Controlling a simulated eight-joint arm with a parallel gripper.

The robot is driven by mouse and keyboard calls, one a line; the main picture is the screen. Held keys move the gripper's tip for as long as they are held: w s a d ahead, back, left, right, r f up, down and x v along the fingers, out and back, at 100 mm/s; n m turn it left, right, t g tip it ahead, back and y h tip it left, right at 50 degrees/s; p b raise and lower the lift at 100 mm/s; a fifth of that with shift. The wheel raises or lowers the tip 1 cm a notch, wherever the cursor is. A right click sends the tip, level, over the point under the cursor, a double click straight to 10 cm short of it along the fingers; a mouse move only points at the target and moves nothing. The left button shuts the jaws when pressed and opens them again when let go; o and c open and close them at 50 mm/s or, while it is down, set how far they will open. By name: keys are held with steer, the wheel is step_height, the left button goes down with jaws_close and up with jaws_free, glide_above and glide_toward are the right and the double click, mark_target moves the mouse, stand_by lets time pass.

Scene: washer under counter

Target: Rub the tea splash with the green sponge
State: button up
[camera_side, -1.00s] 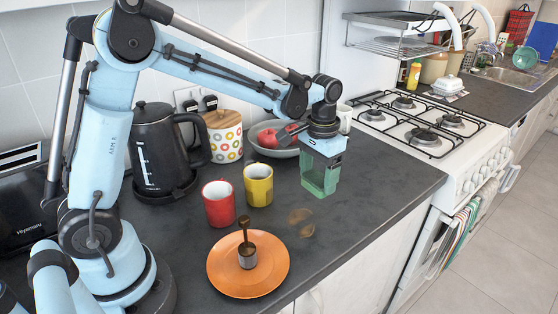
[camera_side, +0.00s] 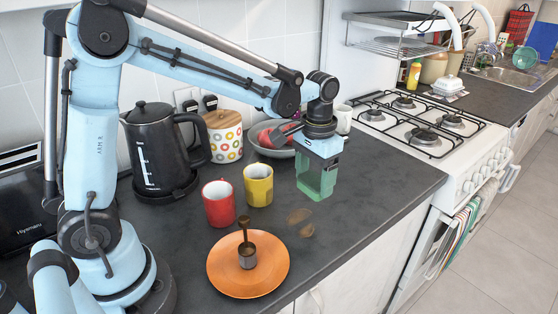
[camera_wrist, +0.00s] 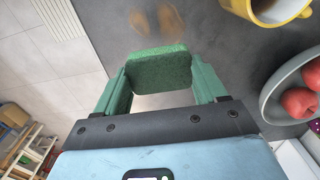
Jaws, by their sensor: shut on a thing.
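The tea splash shows as two brown patches (camera_side: 299,215) on the dark counter, to the right of the orange plate; it also shows at the top of the wrist view (camera_wrist: 171,19). My gripper (camera_side: 317,182) has green fingers and is above the counter, up and to the right of the splash in the side view. In the wrist view the green sponge (camera_wrist: 160,70) sits between the two fingers, which are shut on it. The sponge is apart from the splash. In the side view it is hard to tell from the green fingers.
A fruit bowl (camera_side: 262,148) is behind my gripper. The counter's front edge is close to the splash. A gas stove (camera_side: 420,130) is right.

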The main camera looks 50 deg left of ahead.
mark_target(314, 211)
steer(key=s+d, duration=0.2)
steer(key=s, duration=0.3)
steer(key=shift+s+d+f, duration=0.1)
steer(key=shift+f, duration=1.8)
steer(key=shift+s+f, duration=0.1)
steer(key=shift+f, duration=1.8)
steer(key=shift+w+f, duration=0.2)
steer(key=shift+w, duration=0.05)
steer(key=shift+c, duration=0.2)
steer(key=shift+w+f, duration=0.15)
steer(key=shift+w, duration=0.65)
steer(key=shift+w+f, duration=0.1)
steer(key=shift+w, duration=0.65)
steer(key=shift+c, duration=0.2)
steer(key=shift+w+r, duration=0.15)
steer(key=shift+w, duration=2)
steer(key=shift+s+a, duration=0.5)
steer(key=shift+a, duration=0.35)
steer(key=shift+s, duration=3.5)
steer(key=shift+a, duration=0.8)
steer(key=shift+w, duration=3.8)
steer(key=shift+w+r, duration=0.15)
steer(key=shift+w, duration=0.05)
step_height(314, 211, up, 8)
steer(key=shift+f, duration=0.2)
